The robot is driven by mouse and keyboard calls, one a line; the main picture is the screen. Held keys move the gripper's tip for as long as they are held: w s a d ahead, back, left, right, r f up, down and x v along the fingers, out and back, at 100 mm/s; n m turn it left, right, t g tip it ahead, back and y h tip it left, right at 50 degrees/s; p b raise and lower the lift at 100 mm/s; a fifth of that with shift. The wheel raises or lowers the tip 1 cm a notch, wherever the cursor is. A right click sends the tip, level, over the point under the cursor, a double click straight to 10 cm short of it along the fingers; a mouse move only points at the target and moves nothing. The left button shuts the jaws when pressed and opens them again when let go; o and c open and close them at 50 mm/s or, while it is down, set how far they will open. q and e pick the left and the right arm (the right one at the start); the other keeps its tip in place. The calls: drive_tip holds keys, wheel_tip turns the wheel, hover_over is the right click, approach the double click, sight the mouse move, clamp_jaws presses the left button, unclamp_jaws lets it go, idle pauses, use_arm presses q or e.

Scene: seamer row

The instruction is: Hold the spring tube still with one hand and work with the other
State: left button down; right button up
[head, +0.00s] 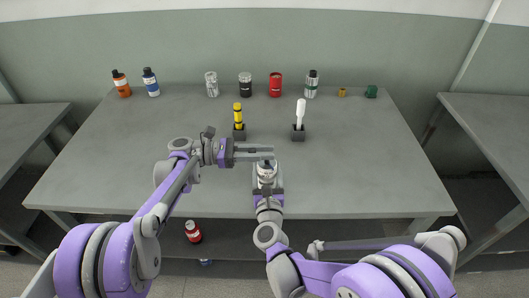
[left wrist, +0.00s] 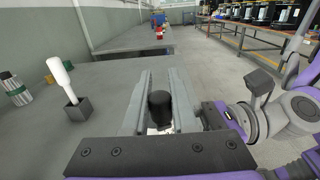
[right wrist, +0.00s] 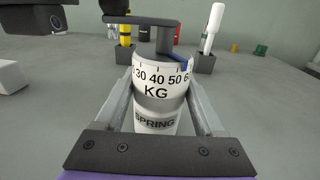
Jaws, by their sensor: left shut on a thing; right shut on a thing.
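The spring tube (right wrist: 158,100) stands upright in the right wrist view. It is pale, with a KG scale, the word SPRING and a blue mark near its rim. My right gripper (head: 267,178) is shut around its sides; the tube's top (head: 266,168) shows in the head view. A dark crank arm (right wrist: 140,20) crosses above the tube on a short post, with a black knob at its left end. My left gripper (head: 266,153) is shut on this black knob (left wrist: 160,106), above the tube. The tube's lower part is hidden.
A yellow-and-black tool (head: 238,114) and a white-handled tool (head: 300,112) stand in dark blocks just beyond the grippers. Several bottles and cans, including a red can (head: 275,84), line the table's back. The table (head: 100,165) is clear at left and right.

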use_arm(q)
drive_tip(key=shift+w+a+m+g+y, duration=0.15)
drive_tip(key=shift+m+g+y, duration=0.15)
drive_tip(key=shift+m+g, duration=1.15)
drive_tip(key=shift+w+m+g+y, duration=0.1)
drive_tip(key=shift+m+g+y, duration=0.2)
drive_tip(key=shift+m+g, duration=1.15)
drive_tip(key=shift+n+g, duration=0.5)
drive_tip(key=shift+g, duration=0.3)
drive_tip(key=c, duration=0.7)
unclamp_jaws()
wheel_tip(320, 180, up, 10)
drive_tip(key=shift+r, duration=0.1)
